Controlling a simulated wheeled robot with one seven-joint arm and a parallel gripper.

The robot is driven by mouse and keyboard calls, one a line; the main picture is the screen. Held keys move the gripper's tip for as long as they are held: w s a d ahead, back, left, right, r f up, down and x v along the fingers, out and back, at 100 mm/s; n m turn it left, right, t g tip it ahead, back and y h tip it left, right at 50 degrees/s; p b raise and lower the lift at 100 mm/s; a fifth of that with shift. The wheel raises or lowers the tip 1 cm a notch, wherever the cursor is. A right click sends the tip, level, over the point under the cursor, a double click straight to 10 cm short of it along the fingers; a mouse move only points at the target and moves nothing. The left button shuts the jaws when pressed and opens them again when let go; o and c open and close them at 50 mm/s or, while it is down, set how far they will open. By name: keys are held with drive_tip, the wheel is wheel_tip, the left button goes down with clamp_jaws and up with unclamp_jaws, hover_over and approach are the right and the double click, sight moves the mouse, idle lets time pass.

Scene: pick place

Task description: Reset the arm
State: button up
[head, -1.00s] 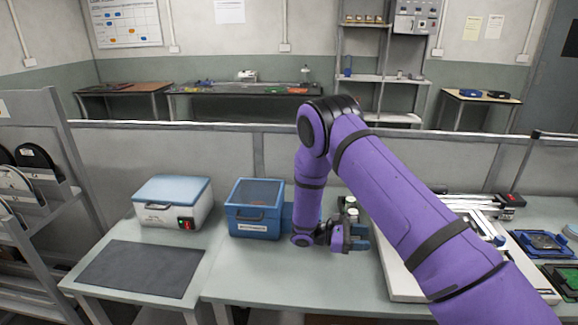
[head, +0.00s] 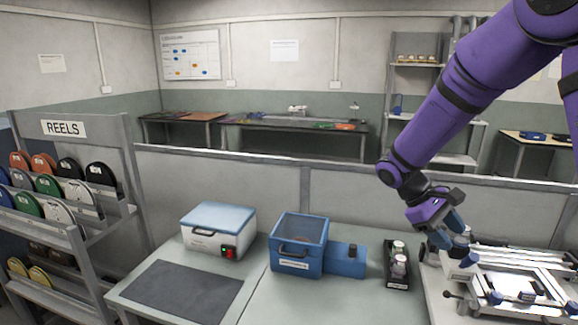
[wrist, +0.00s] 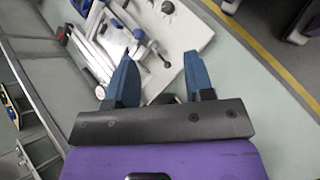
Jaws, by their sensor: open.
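My purple arm comes in from the upper right of the head view. My gripper (head: 447,243) is at its end, above the left edge of a white frame-like fixture (head: 520,285). In the wrist view my gripper (wrist: 159,82) shows two blue fingers spread apart with nothing between them. The fixture's white base plate (wrist: 185,40) lies beyond the fingertips there.
A blue lidded box (head: 299,246), a black tray of small bottles (head: 397,268) and a white box with a blue lid (head: 217,232) stand on the benches. A dark mat (head: 182,290) lies front left. A reel rack (head: 85,215) stands at left. A low partition (head: 330,192) runs behind.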

drive_tip(key=s+a+r+m+t+y, duration=0.2)
drive_tip(key=s+r+t+y, duration=0.2)
drive_tip(key=s+r, duration=0.3)
drive_tip(key=s+a+r+m+t+y, duration=0.2)
drive_tip(key=s+r+t, duration=0.4)
drive_tip(key=s, duration=0.9)
wheel_tip(320, 180, up, 2)
drive_tip(key=shift+s+r+m+y, duration=0.1)
drive_tip(key=shift+s+m+y, duration=0.1)
drive_tip(key=shift+m+y, duration=0.6)
drive_tip(key=shift+o, duration=0.5)
